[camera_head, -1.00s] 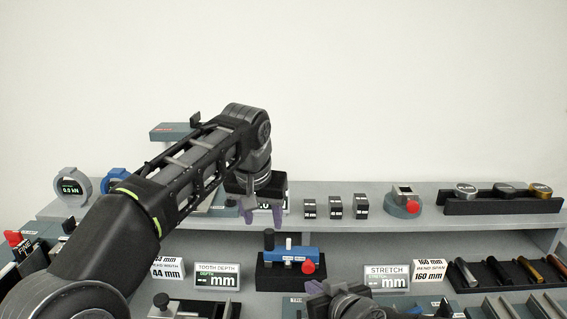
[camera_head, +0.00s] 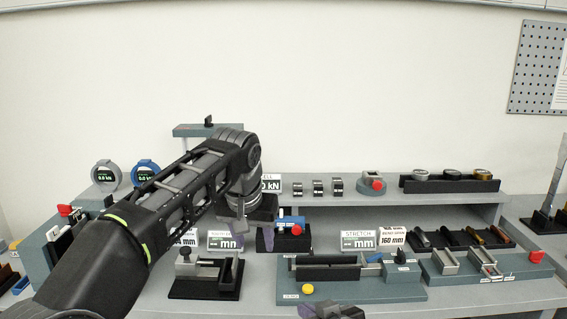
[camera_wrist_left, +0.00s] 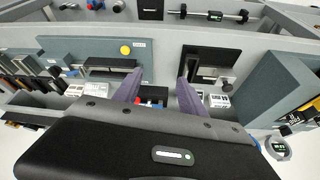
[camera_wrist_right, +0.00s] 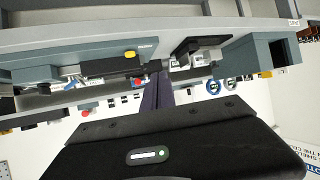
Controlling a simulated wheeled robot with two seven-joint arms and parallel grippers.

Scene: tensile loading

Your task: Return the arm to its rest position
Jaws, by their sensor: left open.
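My left arm comes in from the left in the head view and reaches over the bench. Its left gripper (camera_head: 246,226) hangs down in front of the shelf. In the left wrist view the two purple fingers (camera_wrist_left: 159,92) stand well apart with nothing between them. My right gripper (camera_head: 333,311) shows only in part at the bottom edge of the head view. In the right wrist view its purple fingers (camera_wrist_right: 158,92) lie together, with nothing visible held between them.
A grey bench (camera_head: 480,295) carries a long teal fixture (camera_head: 350,291) with a yellow knob, and a black-based fixture (camera_head: 205,290). A blue device (camera_head: 291,221) stands behind the left gripper. The raised shelf (camera_head: 345,198) holds small blocks and a black rack (camera_head: 450,186). Open air lies above the shelf.

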